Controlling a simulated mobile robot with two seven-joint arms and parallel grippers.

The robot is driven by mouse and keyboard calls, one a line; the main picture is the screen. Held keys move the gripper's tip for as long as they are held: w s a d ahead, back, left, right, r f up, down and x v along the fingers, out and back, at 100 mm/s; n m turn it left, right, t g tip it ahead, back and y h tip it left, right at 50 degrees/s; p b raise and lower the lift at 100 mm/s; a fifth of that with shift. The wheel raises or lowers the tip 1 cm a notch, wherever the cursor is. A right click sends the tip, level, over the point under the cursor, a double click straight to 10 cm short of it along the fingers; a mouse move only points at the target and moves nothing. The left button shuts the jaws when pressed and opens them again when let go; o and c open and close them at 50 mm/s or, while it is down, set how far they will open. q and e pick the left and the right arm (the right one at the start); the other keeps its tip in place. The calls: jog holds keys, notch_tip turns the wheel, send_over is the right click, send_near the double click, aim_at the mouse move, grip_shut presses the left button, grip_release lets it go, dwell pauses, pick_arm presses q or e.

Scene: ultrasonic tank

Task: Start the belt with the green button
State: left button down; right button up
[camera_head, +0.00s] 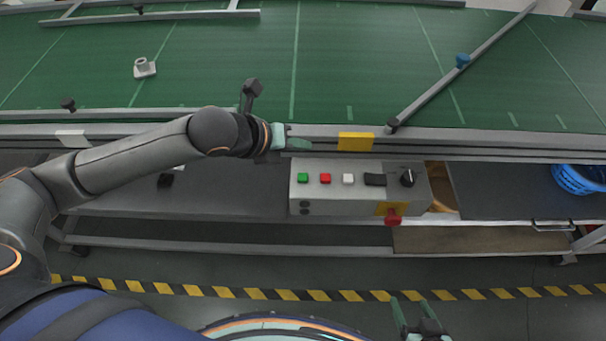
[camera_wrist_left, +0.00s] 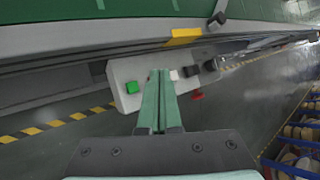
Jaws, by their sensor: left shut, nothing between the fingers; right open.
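The green button (camera_head: 303,178) is at the left end of a grey control box (camera_head: 338,207) on the belt's near side. A red button (camera_head: 325,178) and a white button (camera_head: 348,179) sit to its right. My left gripper (camera_head: 303,144) is shut and empty, above the box's top edge near the green button and apart from it. In the left wrist view the green button (camera_wrist_left: 132,87) shows just left of the shut fingers (camera_wrist_left: 160,75), which hide the red button. The green belt (camera_head: 350,60) lies behind. My right gripper (camera_head: 418,306) is open and empty at the bottom.
The box also has a black switch, a black knob (camera_head: 407,178) and a red emergency stop (camera_head: 393,219). A diagonal bar (camera_head: 470,62) and a grey part (camera_head: 145,68) are on the belt. A blue basket (camera_head: 578,180) is at right.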

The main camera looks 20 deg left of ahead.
pick_arm(q)
jog(key=b, duration=0.5)
send_over(299, 180)
notch_tip(299, 180, down, 7)
jog(key=shift+r, duration=0.2)
jog(key=shift+f+b, duration=0.35)
jog(key=shift+f, duration=0.4)
jog(key=shift+f, duration=0.15)
dwell(0.8)
jog(key=shift+f, duration=0.25)
